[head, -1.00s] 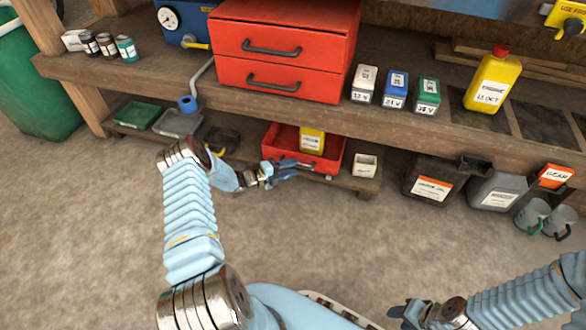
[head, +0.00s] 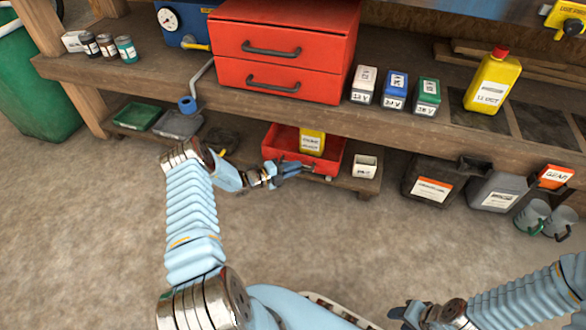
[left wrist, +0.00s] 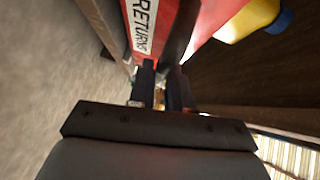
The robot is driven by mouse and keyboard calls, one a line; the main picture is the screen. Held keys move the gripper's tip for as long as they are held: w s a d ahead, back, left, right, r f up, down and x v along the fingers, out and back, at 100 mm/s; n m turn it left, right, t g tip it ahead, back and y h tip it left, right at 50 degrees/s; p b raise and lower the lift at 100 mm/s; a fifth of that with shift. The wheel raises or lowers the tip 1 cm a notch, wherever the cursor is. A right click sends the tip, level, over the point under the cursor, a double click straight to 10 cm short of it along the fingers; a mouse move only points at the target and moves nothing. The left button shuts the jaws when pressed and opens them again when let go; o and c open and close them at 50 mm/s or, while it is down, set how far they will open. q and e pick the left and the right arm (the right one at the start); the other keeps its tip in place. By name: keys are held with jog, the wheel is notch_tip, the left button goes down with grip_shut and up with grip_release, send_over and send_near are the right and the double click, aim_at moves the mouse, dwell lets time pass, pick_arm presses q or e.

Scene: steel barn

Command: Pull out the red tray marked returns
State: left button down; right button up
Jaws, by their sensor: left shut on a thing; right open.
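The red tray (head: 338,158) is on the low shelf under the bench and holds a yellow container (head: 312,142). In the left wrist view the tray's front wall (left wrist: 172,22) carries a white RETURNS label (left wrist: 145,25), and the yellow container (left wrist: 245,20) is at the upper right. My left gripper (head: 308,169) is at the tray's front; in the left wrist view its fingers (left wrist: 163,85) are shut on the tray's front edge. The exact contact is partly hidden by the fingers. My right gripper (head: 402,312) is open and empty, low at the right, away from the tray.
A small white box (head: 365,166) stands right of the tray on the low shelf. Green (head: 137,116) and grey (head: 178,124) trays lie to its left. Dark (head: 430,180) and grey (head: 497,190) canisters stand further right. The floor in front is clear.

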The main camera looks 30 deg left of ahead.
pick_arm(q)
jog(key=shift+s, duration=0.1)
jog(key=s+d+p, duration=0.3)
jog(key=s, duration=0.9)
jog(key=s+d+p, duration=0.2)
jog(key=s+p, duration=0.2)
jog(key=s, duration=0.9)
jog(key=shift+d, duration=0.4)
jog(key=c, duration=1.1)
grip_release()
